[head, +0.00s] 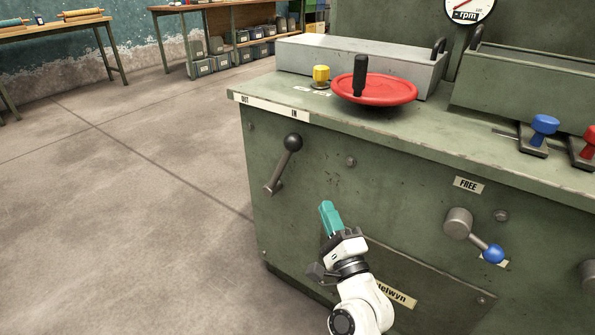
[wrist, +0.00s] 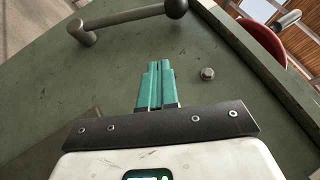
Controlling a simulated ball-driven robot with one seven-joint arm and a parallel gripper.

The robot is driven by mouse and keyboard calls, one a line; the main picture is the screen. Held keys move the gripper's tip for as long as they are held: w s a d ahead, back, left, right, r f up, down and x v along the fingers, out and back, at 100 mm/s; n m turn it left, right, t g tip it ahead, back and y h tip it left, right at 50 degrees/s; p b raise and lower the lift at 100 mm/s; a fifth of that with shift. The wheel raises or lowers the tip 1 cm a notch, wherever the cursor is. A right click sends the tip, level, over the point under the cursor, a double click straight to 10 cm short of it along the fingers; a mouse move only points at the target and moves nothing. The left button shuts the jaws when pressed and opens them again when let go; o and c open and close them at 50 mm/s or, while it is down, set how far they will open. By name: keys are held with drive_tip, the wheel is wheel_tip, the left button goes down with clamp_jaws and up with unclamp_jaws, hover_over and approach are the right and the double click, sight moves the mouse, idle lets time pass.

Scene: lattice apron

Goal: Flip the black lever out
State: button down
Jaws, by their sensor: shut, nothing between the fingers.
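The black lever (head: 280,164) is on the front face of the green machine (head: 330,180), below the label strip reading OUT at left and IN at right (head: 270,104). Its metal arm slants up and right to a black ball knob, under the IN side. In the wrist view the lever (wrist: 128,17) lies across the top, with the ball at the right. My gripper (head: 327,206) has teal fingers and is below and right of the lever, apart from it. In the wrist view its fingers (wrist: 158,66) are together and empty, pointing toward the lever.
A red handwheel (head: 375,92) and a yellow knob (head: 321,75) sit on the machine top. A blue-knobbed lever (head: 470,232) under a FREE label is to the right. A bolt (wrist: 208,74) is near my fingers. Open floor (head: 120,200) lies left.

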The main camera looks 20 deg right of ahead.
sight(283, 166)
drive_tip(key=shift+w, duration=0.1)
drive_tip(key=p+x, duration=0.3)
drive_tip(key=x, duration=0.7)
drive_tip(key=shift+w+r, duration=0.2)
drive_tip(key=w+a, duration=0.1)
drive_tip(key=w+a+r+p, duration=0.1)
drive_tip(key=shift+a+r+p, duration=0.1)
drive_tip(key=shift+a+p, duration=0.2)
drive_tip(key=shift+a, duration=0.05)
drive_tip(key=shift+r+p, duration=0.15)
drive_tip(key=shift+p, duration=0.3)
